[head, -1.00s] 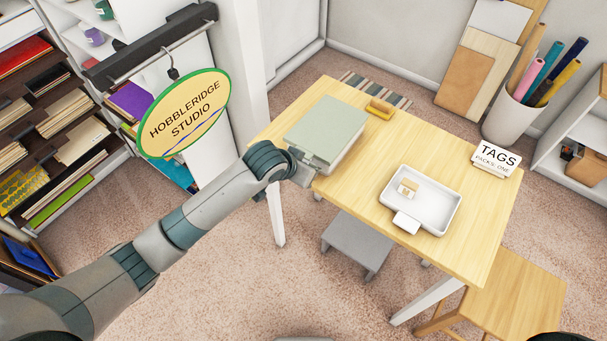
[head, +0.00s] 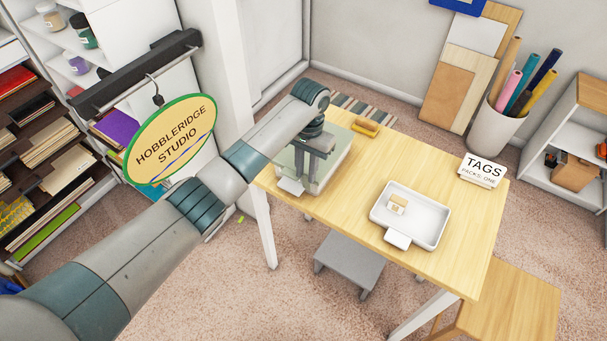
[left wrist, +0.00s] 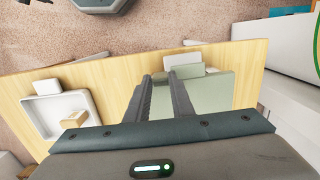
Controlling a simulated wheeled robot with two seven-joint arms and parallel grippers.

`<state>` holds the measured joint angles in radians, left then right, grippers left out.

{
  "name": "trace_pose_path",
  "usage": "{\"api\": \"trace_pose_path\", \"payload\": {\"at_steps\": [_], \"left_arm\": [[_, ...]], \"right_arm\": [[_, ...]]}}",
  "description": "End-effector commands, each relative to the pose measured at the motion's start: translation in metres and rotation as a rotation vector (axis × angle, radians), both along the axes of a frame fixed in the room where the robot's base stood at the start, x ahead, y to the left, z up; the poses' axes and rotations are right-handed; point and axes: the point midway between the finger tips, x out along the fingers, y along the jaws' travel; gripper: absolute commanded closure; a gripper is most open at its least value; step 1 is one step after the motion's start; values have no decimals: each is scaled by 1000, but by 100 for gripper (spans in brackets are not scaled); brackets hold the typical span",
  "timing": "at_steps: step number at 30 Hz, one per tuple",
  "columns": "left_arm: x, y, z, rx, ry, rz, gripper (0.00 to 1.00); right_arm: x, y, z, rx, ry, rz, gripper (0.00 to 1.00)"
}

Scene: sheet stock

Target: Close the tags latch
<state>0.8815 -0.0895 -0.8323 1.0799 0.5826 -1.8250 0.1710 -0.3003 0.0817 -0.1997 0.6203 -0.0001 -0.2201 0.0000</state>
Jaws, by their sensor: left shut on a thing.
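A box with a grey-green lid (head: 338,152) stands on the left of the table, lid down. It also shows in the left wrist view (left wrist: 212,95). A small white plate (head: 290,186) sits at its front side. My left gripper (head: 311,182) points down at the front of the box. In the left wrist view its fingers (left wrist: 166,76) run over the lid to its front edge, close by the white plate (left wrist: 184,61). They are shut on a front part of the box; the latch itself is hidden. My right gripper is out of view.
A white tray (head: 440,222) holding a small pale block (head: 397,204) lies mid-table, with a TAGS sign (head: 483,170) behind it. A yellow-brown block (head: 366,127) lies behind the box. A stool (head: 348,262) stands below. A hanging studio sign (head: 170,137) is near my left arm.

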Motion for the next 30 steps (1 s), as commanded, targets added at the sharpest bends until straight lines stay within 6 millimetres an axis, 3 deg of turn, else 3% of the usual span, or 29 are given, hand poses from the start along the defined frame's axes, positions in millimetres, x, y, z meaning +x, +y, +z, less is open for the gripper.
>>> {"api": "trace_pose_path", "payload": {"at_steps": [7, 17, 18, 20, 30], "left_arm": [[5, -4, -5, 54, 78, 2, 100], [6, -5, -4, 72, 106, 1, 100], [6, -5, -4, 71, 106, 1, 72], [6, -5, -4, 71, 106, 1, 59], [7, -6, -1, 69, 100, 0, 59]], "right_arm": [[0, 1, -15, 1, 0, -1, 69], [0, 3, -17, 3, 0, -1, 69], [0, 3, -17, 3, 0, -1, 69], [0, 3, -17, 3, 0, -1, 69], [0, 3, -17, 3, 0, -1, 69]]}}
